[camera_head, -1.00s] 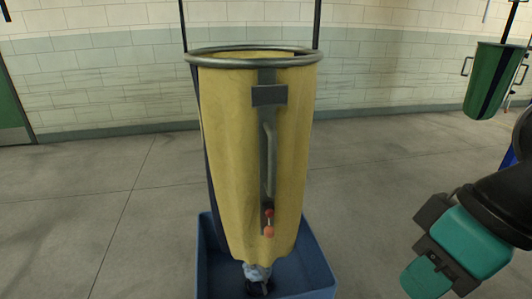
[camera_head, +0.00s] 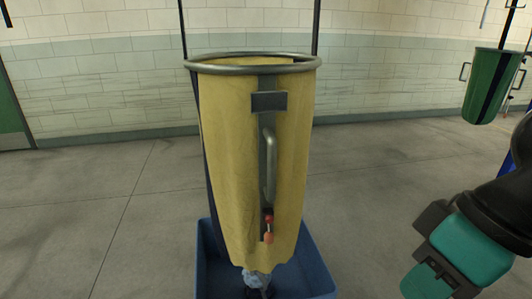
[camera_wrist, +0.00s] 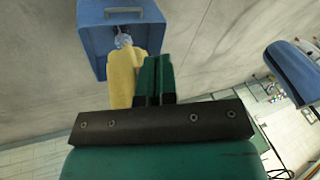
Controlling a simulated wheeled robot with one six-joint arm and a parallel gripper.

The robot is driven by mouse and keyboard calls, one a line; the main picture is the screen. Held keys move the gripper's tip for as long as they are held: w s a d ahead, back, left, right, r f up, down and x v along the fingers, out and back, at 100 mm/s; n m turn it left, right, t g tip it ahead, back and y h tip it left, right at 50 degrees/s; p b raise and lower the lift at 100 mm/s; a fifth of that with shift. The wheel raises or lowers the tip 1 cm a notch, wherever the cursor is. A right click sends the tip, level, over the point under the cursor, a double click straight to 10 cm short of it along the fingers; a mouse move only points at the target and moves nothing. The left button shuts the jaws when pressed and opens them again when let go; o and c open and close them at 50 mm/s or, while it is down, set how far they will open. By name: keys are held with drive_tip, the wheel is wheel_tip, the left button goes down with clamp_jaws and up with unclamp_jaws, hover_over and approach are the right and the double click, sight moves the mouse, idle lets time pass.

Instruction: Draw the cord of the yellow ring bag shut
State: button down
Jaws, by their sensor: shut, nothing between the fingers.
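The yellow ring bag (camera_head: 225,150) hangs upright from a grey metal ring (camera_head: 252,69) in the head view. Its front has a dark strip with a grey handle (camera_head: 271,165). Below the handle a red bead (camera_head: 268,218) and an orange bead (camera_head: 267,238) sit one above the other; the cord itself is too small to make out. My gripper (camera_head: 424,287) is right of the bag, apart from it, with its tips near the bottom edge. In the wrist view its green fingers (camera_wrist: 155,75) are shut and empty, with the yellow bag (camera_wrist: 121,78) beyond them.
A blue bin (camera_head: 318,272) stands under the bag; it also shows in the wrist view (camera_wrist: 90,45). A whitish bundle (camera_head: 256,279) shows at the bag's bottom, over the bin. A green bag (camera_head: 484,88) hangs at the far right. The floor left of the bin is clear.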

drive_tip(key=c, duration=1.6)
unclamp_jaws()
drive_tip(key=o, duration=0.5)
drive_tip(key=w+a+f+n+y+b, duration=0.2)
drive_tip(key=w+a+f+b, duration=0.2)
drive_tip(key=w+f+b, duration=0.2)
wheel_tip(320, 180, down, 2)
drive_tip(key=b, duration=0.3)
drive_tip(key=n+t+y+b, duration=0.55)
drive_tip(key=y+b, duration=0.55)
drive_tip(key=b, duration=1.6)
approach(269, 238)
drive_tip(key=w+f+p+x, duration=0.1)
drive_tip(key=x, duration=1.1)
drive_tip(key=shift+w+d+f+t, duration=0.15)
drive_tip(key=shift+w+t, duration=0.05)
drive_tip(key=shift+t, duration=0.15)
drive_tip(key=shift+m, duration=0.25)
clamp_jaws()
drive_tip(key=shift+f, duration=0.15)
